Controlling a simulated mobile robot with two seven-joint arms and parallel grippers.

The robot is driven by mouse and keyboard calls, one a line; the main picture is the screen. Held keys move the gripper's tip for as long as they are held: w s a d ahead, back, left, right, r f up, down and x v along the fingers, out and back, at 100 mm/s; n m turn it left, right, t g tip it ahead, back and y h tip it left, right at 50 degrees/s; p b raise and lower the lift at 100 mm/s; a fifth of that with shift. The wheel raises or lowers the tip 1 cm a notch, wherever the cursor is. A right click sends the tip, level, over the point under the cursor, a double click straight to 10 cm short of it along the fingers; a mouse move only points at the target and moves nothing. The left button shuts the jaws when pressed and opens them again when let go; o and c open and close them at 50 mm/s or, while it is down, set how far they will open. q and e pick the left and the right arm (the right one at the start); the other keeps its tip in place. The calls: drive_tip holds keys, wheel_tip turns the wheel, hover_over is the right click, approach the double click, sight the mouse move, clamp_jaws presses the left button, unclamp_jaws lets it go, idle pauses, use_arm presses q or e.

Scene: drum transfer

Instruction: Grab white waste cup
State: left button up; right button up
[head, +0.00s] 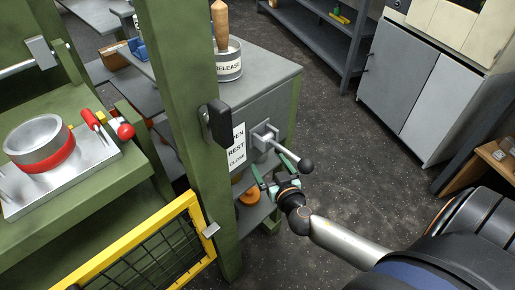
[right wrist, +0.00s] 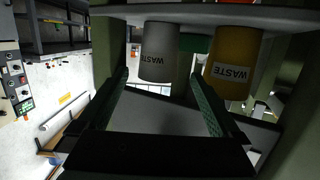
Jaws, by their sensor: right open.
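In the right wrist view, which looks upside down, a white-grey cup (right wrist: 159,52) marked WASTE stands on a shelf (right wrist: 205,14). A yellow-orange cup (right wrist: 232,62), also marked WASTE, stands to its right, and an orange item shows on the low shelf in the head view (head: 250,196). My right gripper (right wrist: 160,82) is open and empty, its green-padded fingers reaching toward the cups, with the white cup roughly between their lines. In the head view the right gripper (head: 264,179) is beside the cabinet, below the lever. I cannot make out the white cup there. My left gripper is not in view.
A lever with a black knob (head: 305,165) juts out just above my right gripper. A green post (head: 190,110) and a yellow mesh guard (head: 150,250) stand to the left. A green item (right wrist: 195,43) shows between the cups. The floor (head: 350,180) to the right is clear.

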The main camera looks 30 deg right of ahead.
drive_tip(key=x, duration=0.3)
drive_tip(key=shift+x, duration=2.7)
drive_tip(key=c, duration=1.1)
